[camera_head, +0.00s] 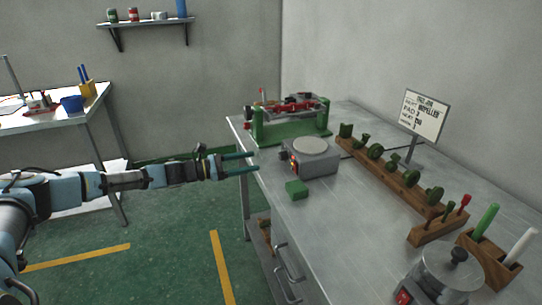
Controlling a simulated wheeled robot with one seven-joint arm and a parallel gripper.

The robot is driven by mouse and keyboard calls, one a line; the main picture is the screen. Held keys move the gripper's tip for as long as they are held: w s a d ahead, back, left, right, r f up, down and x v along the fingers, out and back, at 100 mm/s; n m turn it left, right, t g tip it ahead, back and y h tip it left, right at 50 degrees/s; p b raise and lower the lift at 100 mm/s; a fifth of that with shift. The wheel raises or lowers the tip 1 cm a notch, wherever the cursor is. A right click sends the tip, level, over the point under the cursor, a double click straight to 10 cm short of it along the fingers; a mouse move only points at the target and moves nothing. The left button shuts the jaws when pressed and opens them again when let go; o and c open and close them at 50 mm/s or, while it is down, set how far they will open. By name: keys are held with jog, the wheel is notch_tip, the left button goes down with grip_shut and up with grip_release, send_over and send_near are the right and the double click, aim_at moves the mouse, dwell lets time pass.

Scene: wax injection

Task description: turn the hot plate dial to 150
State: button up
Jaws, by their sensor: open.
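The hot plate (314,163) is a grey box with a pale round top, standing on the metal workbench. Its front face, turned to the left, carries small red and yellow details (294,160). The dial must be small on that face; I cannot make out its pointer or numbers. My gripper (246,162) reaches in from the left, level, with two green fingers parted and nothing between them. It is left of the hot plate's front face and apart from it, near the bench's left edge.
A green block (297,189) lies before the hot plate. A green-framed machine (290,120) stands behind it. A wooden rack (400,185) of green wax pieces, a sign (423,115) and a round metal pot (450,270) are to the right. The front middle of the workbench (340,230) is clear.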

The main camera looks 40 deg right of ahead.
aim_at(280, 157)
jog(key=p+x, duration=0.2)
jog(key=x, duration=0.6)
jog(key=shift+s+d+p, duration=0.1)
jog(key=shift+d+p, duration=0.1)
jog(key=shift+p, duration=0.2)
jog(key=shift+c, duration=0.4)
grip_shut()
